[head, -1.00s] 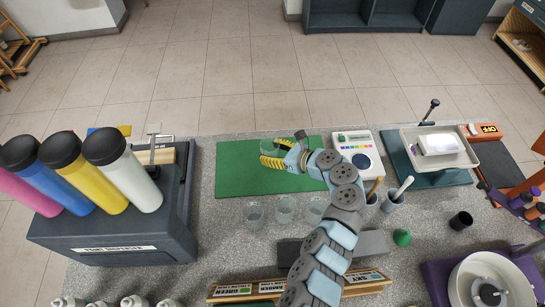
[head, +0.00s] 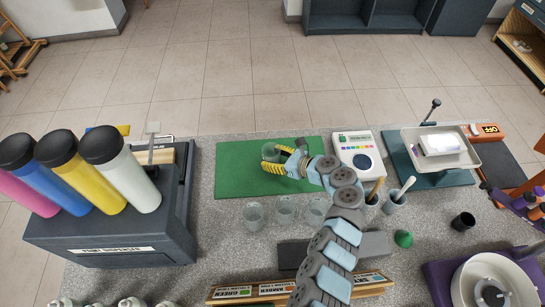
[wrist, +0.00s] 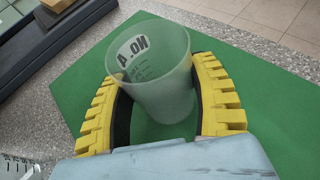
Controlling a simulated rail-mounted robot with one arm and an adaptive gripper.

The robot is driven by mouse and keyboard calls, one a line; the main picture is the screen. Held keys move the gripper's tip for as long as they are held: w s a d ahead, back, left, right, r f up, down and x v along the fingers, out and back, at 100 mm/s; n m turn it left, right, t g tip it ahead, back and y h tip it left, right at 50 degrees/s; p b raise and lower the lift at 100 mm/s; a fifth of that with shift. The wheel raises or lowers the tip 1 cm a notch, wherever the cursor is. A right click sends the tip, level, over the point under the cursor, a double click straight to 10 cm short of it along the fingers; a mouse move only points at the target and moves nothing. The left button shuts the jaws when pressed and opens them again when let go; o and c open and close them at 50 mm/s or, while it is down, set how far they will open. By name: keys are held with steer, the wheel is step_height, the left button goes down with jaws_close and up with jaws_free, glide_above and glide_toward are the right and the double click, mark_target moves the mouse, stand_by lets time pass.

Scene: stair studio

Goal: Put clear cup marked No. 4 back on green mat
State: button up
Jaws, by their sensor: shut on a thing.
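My gripper (head: 274,160) has its yellow toothed fingers shut around a clear cup (head: 270,151) over the green mat (head: 235,177). In the wrist view the cup (wrist: 150,70) stands between the fingers, and its label reads No. 4, upside down in that picture. The green mat (wrist: 80,88) lies below and around it. The cup looks roughly upright and at or very near the mat; I cannot tell whether its base touches, as the fingers and wrist hide part of it.
Several other clear cups (head: 285,208) stand in a row in front of the mat. A paint dispenser (head: 100,240) with tall bottles stands at the left. A white meter (head: 358,152) is right of the mat. The mat's left half is bare.

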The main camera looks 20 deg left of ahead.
mark_target(279, 159)
steer(key=shift+f, duration=0.1)
steer(key=o, duration=1.2)
steer(key=shift+r, duration=0.2)
steer(key=shift+v, duration=1.95)
steer(key=shift+p, duration=0.3)
